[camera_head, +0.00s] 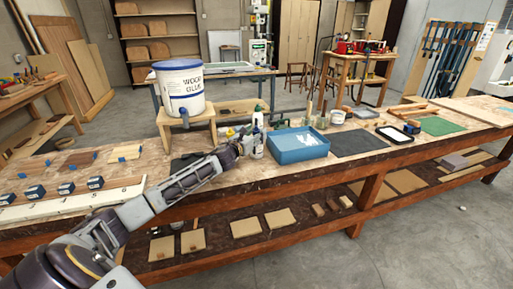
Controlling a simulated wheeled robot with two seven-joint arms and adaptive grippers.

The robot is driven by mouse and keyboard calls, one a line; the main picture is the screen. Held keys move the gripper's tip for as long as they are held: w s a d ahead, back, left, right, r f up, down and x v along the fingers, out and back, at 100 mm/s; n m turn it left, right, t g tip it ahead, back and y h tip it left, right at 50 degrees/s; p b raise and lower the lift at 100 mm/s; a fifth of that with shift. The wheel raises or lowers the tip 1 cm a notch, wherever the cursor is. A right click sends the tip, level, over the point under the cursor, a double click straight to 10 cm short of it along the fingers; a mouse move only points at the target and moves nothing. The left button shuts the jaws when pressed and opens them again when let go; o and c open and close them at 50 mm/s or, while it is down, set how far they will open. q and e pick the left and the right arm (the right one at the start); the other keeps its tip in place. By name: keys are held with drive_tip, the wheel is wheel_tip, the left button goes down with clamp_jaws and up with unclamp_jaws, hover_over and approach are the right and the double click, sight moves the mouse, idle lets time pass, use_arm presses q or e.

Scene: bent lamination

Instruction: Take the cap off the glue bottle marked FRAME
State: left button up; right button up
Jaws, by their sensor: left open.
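A white glue bottle (258,145) stands upright on the workbench (215,205), just left of the blue tray. Its label is too small to read, so I cannot tell whether it says FRAME. Its top looks narrow and pale; I cannot make out its cap clearly. My left gripper (246,141) reaches in from the lower left. It is open, close to the bottle on its left side; whether it touches is unclear. Several small bottles (225,133) behind it are partly hidden by my arm. My right gripper is not in view.
A white wood glue bucket (182,95) with a blue lid stands on a wooden stand (166,121) to the left. A blue tray (297,146) is right of the bottle, with a dark mat (358,143) beyond it. Wood strips and blue-labelled blocks lie at left.

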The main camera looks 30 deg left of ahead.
use_arm(q)
drive_tip(key=shift+w, duration=0.55)
clamp_jaws()
idle(0.5)
